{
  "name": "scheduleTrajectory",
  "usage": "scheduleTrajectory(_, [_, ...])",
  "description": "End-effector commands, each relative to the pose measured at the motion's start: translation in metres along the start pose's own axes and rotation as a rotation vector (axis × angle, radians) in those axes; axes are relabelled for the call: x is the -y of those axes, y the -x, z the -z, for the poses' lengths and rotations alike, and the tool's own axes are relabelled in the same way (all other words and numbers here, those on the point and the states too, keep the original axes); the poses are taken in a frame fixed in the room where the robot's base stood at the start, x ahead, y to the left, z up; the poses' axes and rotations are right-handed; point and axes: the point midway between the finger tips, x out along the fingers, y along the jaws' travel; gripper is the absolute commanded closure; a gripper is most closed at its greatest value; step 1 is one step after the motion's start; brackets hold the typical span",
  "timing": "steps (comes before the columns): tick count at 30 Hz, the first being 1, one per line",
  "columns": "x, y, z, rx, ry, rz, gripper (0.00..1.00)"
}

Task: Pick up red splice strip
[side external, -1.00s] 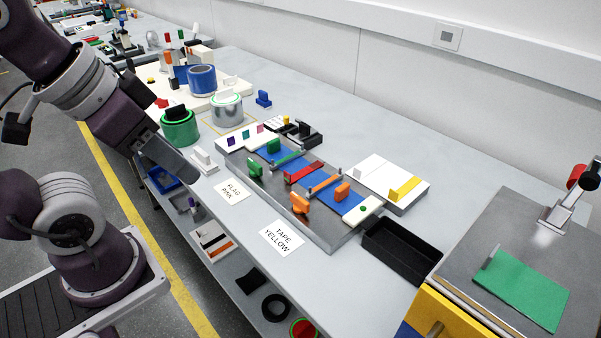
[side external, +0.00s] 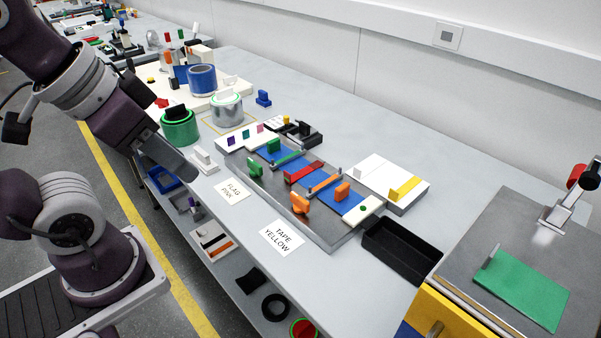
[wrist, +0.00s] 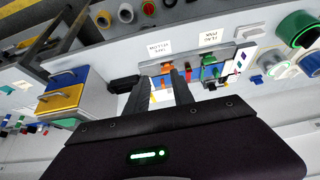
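The red splice strip (side external: 303,172) lies across the blue band on the grey tray (side external: 333,240) in the side view, between a green strip (side external: 286,160) and an orange strip (side external: 325,184). My gripper (side external: 188,172) is to the left of the tray and well apart from the strip. In the wrist view my gripper (wrist: 160,77) has its two dark fingers spread, with nothing held between them. The tray shows beyond the fingertips there, and the fingers hide part of it.
Green and orange upright clips, such as the orange one (side external: 300,203), stand around the strips. A black bin (side external: 402,250) and a white block with a yellow stripe (side external: 388,182) are to the right. Tape rolls (side external: 180,127) stand at the back left. Paper labels (side external: 282,238) lie in front.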

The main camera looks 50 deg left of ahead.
Motion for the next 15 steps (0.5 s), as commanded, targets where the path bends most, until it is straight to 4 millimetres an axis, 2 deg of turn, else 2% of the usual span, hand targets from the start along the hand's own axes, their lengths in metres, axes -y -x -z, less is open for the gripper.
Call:
scheduleTrajectory(2, [0.0,-0.001,0.006,0.011,0.028,-0.001,0.71])
scheduleTrajectory(4, [0.002,-0.005,0.023,0.048,0.118,-0.003,0.71])
scheduleTrajectory(8, [0.015,-0.035,0.082,0.169,0.457,0.008,0.71])
scheduleTrajectory(9, [0.022,-0.051,0.101,0.209,0.578,0.022,0.71])
scheduleTrajectory(11, [0.035,-0.081,0.126,0.269,0.764,0.05,0.71])
scheduleTrajectory(12, [0.046,-0.105,0.14,0.306,0.89,0.075,0.71])
scheduleTrajectory(14, [0.064,-0.143,0.156,0.358,1.069,0.119,0.71])
scheduleTrajectory(15, [0.075,-0.168,0.162,0.387,1.175,0.151,0.71])
